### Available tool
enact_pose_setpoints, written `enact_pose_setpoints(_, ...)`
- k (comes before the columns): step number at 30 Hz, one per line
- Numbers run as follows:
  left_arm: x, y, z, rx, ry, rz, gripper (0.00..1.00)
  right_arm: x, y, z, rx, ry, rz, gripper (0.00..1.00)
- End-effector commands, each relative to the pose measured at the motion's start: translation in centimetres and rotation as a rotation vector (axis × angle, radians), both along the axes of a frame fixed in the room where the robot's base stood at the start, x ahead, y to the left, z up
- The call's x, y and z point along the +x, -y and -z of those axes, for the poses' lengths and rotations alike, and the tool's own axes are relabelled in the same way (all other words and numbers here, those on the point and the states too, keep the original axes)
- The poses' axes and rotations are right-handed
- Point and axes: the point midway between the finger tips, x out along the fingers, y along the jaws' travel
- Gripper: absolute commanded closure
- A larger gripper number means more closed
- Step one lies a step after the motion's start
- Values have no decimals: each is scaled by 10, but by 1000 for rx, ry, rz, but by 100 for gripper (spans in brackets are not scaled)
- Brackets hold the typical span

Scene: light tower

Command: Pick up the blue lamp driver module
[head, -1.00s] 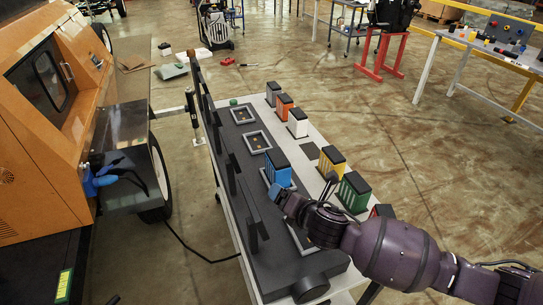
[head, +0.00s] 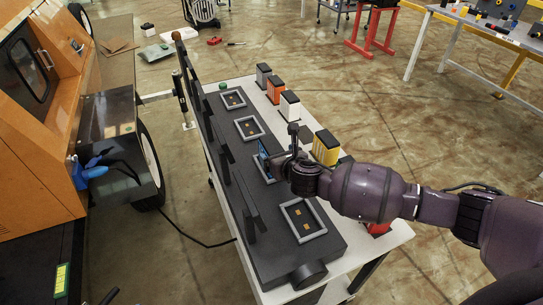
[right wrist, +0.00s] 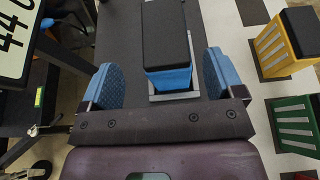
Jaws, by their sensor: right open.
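The blue lamp driver module (right wrist: 170,79) has a black top and stands upright at a grey square frame (right wrist: 176,96) on the dark board. In the head view the module (head: 263,149) is mostly hidden behind my right gripper (head: 279,160). In the right wrist view my right gripper (right wrist: 163,75) is open, with one blue-padded finger on each side of the module's near end. Gaps show between the pads and the module. My left gripper is not in view.
Grey, orange (head: 274,89), white (head: 289,105) and yellow (head: 325,148) modules stand along the table's right side. A green module (right wrist: 292,122) shows in the right wrist view. Other grey frames, one nearer (head: 303,220), look empty. Upright dark plates (head: 241,197) line the board's left side.

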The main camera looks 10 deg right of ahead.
Motion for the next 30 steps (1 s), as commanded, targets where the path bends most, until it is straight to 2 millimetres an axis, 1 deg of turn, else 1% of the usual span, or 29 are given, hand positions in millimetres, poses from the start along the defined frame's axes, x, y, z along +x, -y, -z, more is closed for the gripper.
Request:
enact_pose_setpoints(4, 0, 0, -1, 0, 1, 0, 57, 10, 0, 2, 1, 1, 1, 13)
enact_pose_setpoints(9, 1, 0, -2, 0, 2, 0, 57, 31, 0, 9, 2, 1, 2, 13)
enact_pose_setpoints(13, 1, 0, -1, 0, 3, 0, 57, 42, -2, 14, 1, 1, 0, 13)
enact_pose_setpoints(18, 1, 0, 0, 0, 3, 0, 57, 49, -3, 17, 1, 0, 1, 13)
enact_pose_setpoints(25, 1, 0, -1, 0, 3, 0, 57, 49, -3, 17, 1, 0, 0, 13)
enact_pose_setpoints(30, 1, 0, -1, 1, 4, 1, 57, 49, -3, 17, 1, 0, 0, 39)
